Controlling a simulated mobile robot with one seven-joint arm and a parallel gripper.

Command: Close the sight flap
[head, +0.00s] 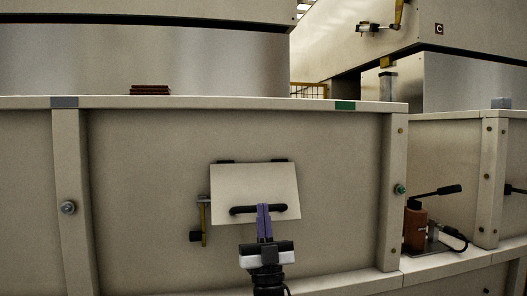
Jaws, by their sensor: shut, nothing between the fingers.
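The sight flap (255,190) is a pale beige panel on the front of the hopper wall in the head view. It hangs from two dark hinges at its top edge and looks tilted outward at its lower edge. A black bar handle (240,210) runs across its lower part. My gripper (264,208) has purple fingers, shut together with nothing between them. The fingertips are in front of the handle's middle and hide part of it. I cannot tell whether they touch it. A yellow latch with a dark end (204,222) hangs on the wall left of the flap.
Upright ribs (397,190) with bolts stand on both sides of the flap. An orange-brown hand pump with a black lever (416,226) stands on a ledge at the right. A brown stack (150,90) lies on the top rail.

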